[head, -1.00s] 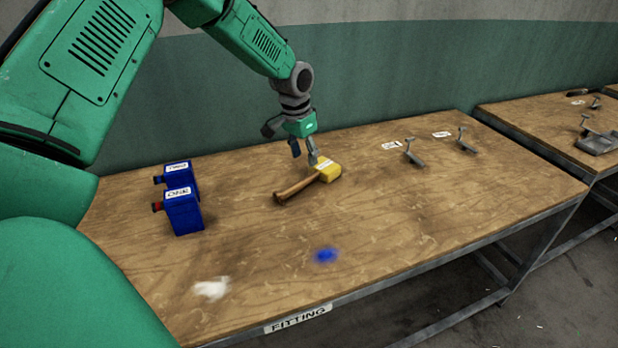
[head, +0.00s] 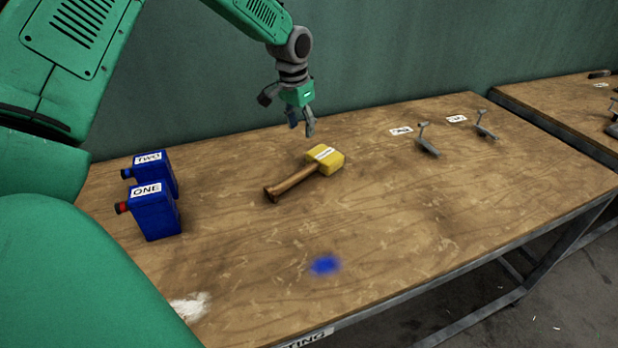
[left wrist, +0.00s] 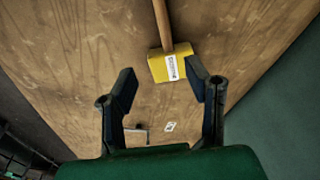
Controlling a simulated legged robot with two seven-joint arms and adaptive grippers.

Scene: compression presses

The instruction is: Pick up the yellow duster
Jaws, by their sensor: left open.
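The yellow duster (head: 326,157) has a yellow block head with a white label and a brown wooden handle. It lies on the wooden table, handle pointing to the lower left in the head view. In the left wrist view the yellow duster (left wrist: 157,66) is beyond the fingertips, its head partly behind the right finger. My left gripper (head: 301,128) is open and empty, above the table behind the duster and apart from it. Its two fingers also show in the left wrist view (left wrist: 160,82). My right gripper is not in view.
Two blue containers labelled ONE (head: 154,211) and TWO (head: 162,172) stand at the table's left. Two grey metal pieces (head: 427,140) (head: 484,126) with labels are at the far right. A blue patch (head: 325,265) and a white patch (head: 190,306) mark the front. The wall is close behind.

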